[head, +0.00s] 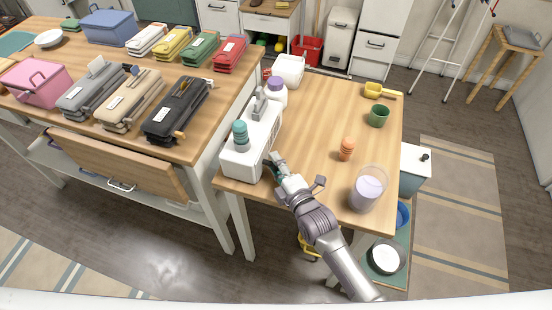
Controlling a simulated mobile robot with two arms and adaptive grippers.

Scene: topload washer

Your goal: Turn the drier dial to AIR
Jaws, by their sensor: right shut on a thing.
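A white box-shaped machine (238,163), which I take to be the drier, stands near the left edge of the smaller wooden table, with a teal ribbed piece and a grey piece on top. My right gripper (272,165) reaches in from the lower right and is shut at the machine's front right side, low down. What it grips looks like the drier dial, mostly hidden by the fingers. I cannot read any marking or the dial's setting. My left gripper is not in view.
On this table (310,115) are a purple-capped white bottle (277,97), an orange ribbed piece (346,149), a glass jar (368,190), a green cup (378,116) and a yellow scoop (378,91). The long table (140,65) at left holds several cases. The small table's middle is clear.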

